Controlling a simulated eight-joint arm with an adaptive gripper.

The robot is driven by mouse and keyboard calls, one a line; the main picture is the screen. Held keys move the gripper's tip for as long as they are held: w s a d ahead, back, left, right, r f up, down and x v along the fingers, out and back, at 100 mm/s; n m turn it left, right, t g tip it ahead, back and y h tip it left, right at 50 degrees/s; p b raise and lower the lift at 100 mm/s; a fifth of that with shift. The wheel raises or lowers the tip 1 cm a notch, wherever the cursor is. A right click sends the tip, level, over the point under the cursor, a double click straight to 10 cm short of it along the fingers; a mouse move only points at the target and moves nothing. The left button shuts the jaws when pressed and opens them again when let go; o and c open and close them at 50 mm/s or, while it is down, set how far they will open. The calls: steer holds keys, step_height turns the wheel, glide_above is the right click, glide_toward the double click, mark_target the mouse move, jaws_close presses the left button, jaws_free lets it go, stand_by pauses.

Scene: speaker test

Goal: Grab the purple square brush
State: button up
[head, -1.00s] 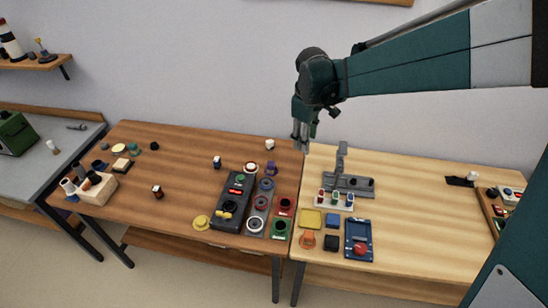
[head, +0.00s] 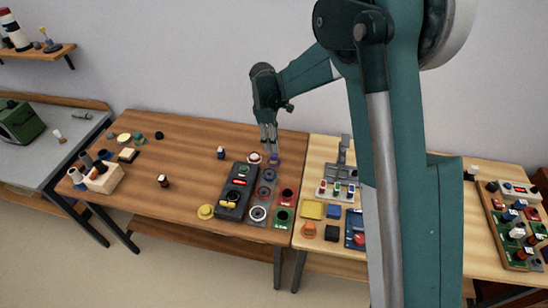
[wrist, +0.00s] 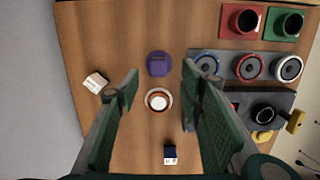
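The purple square brush (wrist: 159,64) stands on the brown wooden table, seen from above in the wrist view as a square top on a round purple base. In the head view, it is a small purple shape (head: 274,159) just below my fingertips. My gripper (head: 269,148) hangs above it, pointing down. In the wrist view, my gripper (wrist: 160,75) is open, its two green fingers wide apart. The brush appears between and slightly beyond the fingertips, with nothing held. I cannot tell the exact height gap.
A white and orange round piece (wrist: 158,100) stands close beside the brush. A white block (wrist: 96,82) lies to its left in the wrist view. Grey ring mounts (wrist: 207,63) and a dark control box (head: 237,190) are nearby.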

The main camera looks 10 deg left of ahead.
mark_target(274, 154)
steer(key=shift+a+f, duration=0.35)
steer(key=shift+f, duration=0.05)
steer(key=shift+d+f, duration=0.2)
steer(key=shift+f, duration=1.1)
steer(key=shift+w, duration=0.1)
steer(key=shift+w+d+f+b, duration=0.1)
steer(key=shift+d+f+b, duration=0.15)
steer(key=shift+f, duration=1.05)
steer(key=shift+d+f+b, duration=0.1)
steer(key=shift+f+b, duration=0.15)
steer(key=shift+f, duration=1)
steer(key=c, duration=1)
